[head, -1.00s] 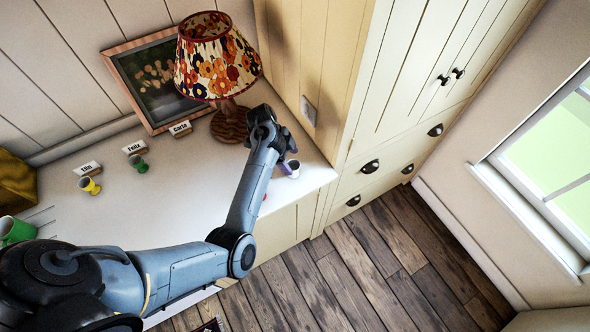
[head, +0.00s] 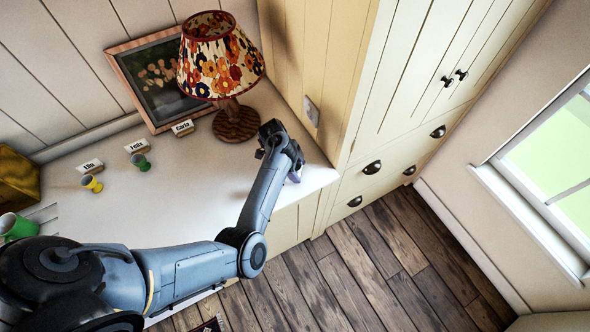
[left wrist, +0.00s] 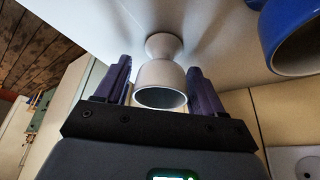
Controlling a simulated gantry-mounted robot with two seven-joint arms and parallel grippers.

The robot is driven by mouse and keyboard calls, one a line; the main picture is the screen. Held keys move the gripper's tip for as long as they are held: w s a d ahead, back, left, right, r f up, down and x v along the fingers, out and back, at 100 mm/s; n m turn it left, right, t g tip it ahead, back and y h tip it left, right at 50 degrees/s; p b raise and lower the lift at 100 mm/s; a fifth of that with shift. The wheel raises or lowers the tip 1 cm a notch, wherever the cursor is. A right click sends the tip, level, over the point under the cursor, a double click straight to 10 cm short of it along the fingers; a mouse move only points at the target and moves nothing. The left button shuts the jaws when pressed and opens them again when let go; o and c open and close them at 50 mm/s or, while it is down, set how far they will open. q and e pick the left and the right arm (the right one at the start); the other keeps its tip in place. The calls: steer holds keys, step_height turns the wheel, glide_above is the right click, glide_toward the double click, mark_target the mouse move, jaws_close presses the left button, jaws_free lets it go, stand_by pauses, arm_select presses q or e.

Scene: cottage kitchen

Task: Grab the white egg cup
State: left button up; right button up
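The white egg cup (left wrist: 160,82) stands on the pale countertop and shows in the left wrist view between my left gripper's two purple fingers. My left gripper (left wrist: 160,88) is open around it, with a finger on each side and a small gap to the cup. In the head view my left gripper (head: 294,172) is at the right end of the countertop (head: 200,205), and it hides the cup there. My right gripper is in neither view.
A blue cup (left wrist: 270,35) is close beside the gripper in the left wrist view. A patterned lamp (head: 220,60) stands behind. Yellow (head: 92,183) and green (head: 141,162) egg cups, name cards (head: 183,127) and a green mug (head: 15,227) are farther left.

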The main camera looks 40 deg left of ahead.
arm_select(q)
steer(key=c, duration=0.8)
steer(key=shift+r, duration=0.1)
